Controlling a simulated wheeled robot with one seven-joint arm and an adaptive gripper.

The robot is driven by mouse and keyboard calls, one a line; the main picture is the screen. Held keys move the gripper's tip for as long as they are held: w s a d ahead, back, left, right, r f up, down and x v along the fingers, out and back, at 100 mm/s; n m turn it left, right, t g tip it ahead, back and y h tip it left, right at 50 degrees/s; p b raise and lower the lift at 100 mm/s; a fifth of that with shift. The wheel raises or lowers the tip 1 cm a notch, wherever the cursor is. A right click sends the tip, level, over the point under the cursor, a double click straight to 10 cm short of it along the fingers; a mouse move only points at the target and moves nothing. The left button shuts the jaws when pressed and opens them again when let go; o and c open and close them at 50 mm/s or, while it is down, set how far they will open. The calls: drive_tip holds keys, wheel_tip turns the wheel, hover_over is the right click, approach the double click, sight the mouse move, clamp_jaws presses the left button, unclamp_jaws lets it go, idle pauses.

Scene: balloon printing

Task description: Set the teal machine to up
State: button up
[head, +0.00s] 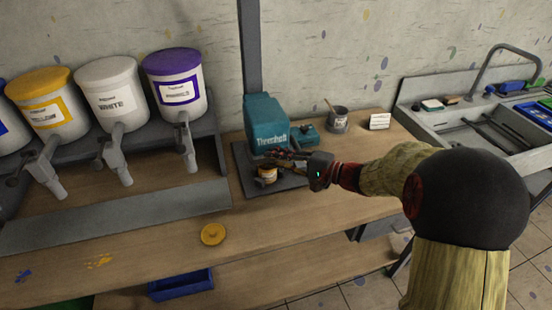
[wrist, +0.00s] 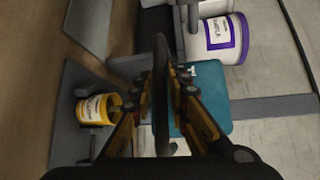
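The teal machine (head: 264,122), lettered "Threshold", stands on a dark base plate against the wall, by a grey upright post. It also shows in the wrist view (wrist: 212,105), partly behind my fingers. A small yellow can (head: 266,175) with a white label sits on the base plate below the machine's front; it appears left of my fingers in the wrist view (wrist: 97,108). My gripper (head: 277,155) is at the machine's lower front, just above the can. Contact with the machine cannot be told.
Tubs with taps, including a white one (head: 110,92) and a purple-lidded one (head: 177,88), stand left. A yellow lid (head: 213,234) rests on the bare front bench.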

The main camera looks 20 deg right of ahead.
sight(276, 129)
clamp_jaws()
idle(0.4)
wheel_tip(276, 129, up, 11)
drive_tip(key=p, duration=0.2)
drive_tip(key=shift+p, duration=0.3)
drive_tip(key=shift+o, duration=0.4)
unclamp_jaws()
drive_tip(key=shift+r, duration=0.1)
drive_tip(key=o, duration=0.4)
drive_tip(key=shift+c, duration=0.2)
